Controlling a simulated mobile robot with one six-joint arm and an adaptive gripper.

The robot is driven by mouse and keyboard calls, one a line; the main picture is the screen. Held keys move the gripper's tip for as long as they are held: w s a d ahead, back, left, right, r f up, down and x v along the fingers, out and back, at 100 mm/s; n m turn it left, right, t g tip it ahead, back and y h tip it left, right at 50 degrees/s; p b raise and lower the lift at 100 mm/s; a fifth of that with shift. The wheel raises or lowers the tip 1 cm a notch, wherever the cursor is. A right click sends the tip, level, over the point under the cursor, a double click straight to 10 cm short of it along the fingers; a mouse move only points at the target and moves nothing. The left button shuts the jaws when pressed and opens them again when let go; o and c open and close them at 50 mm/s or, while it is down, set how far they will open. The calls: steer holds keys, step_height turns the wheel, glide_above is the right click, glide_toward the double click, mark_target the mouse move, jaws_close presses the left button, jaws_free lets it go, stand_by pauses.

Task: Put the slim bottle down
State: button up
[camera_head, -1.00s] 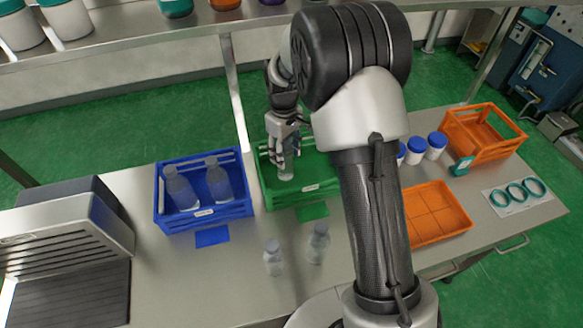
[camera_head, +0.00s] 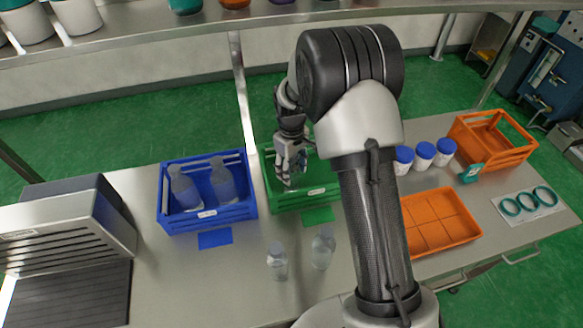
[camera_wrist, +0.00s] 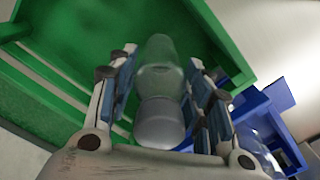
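The slim bottle (camera_wrist: 158,75) is clear with a pale grey cap (camera_wrist: 160,122). In the wrist view it stands between the two fingers of my gripper (camera_wrist: 163,75), cap towards the camera. The blue finger pads lie close along both sides of it and look shut on it. In the head view my gripper (camera_head: 290,177) points down into the green crate (camera_head: 313,195), and the bottle is mostly hidden by the fingers and crate wall. I cannot see whether its base touches the crate floor.
A blue crate (camera_head: 208,213) with two bottles stands close on the left. Two clear bottles (camera_head: 277,262) (camera_head: 322,250) stand in front on the bench. White jars with blue lids (camera_head: 424,155), an orange tray (camera_head: 440,222) and an orange crate (camera_head: 495,140) are on the right.

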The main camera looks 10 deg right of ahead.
steer(key=o, duration=0.3)
step_height(320, 180, up, 13)
steer(key=p, duration=0.2)
steer(key=shift+s+f+p, duration=0.1)
steer(key=shift+f+p, duration=0.1)
steer(key=shift+p, duration=0.2)
steer(key=s+r+m+t, duration=0.2)
steer(key=s+r+m, duration=0.1)
steer(key=s+r, duration=1.05)
steer(key=s+r+m+t, duration=0.2)
steer(key=s+m, duration=0.1)
steer(key=s, duration=1.4)
steer(key=shift+s+t, duration=0.2)
steer(key=shift+t, duration=0.1)
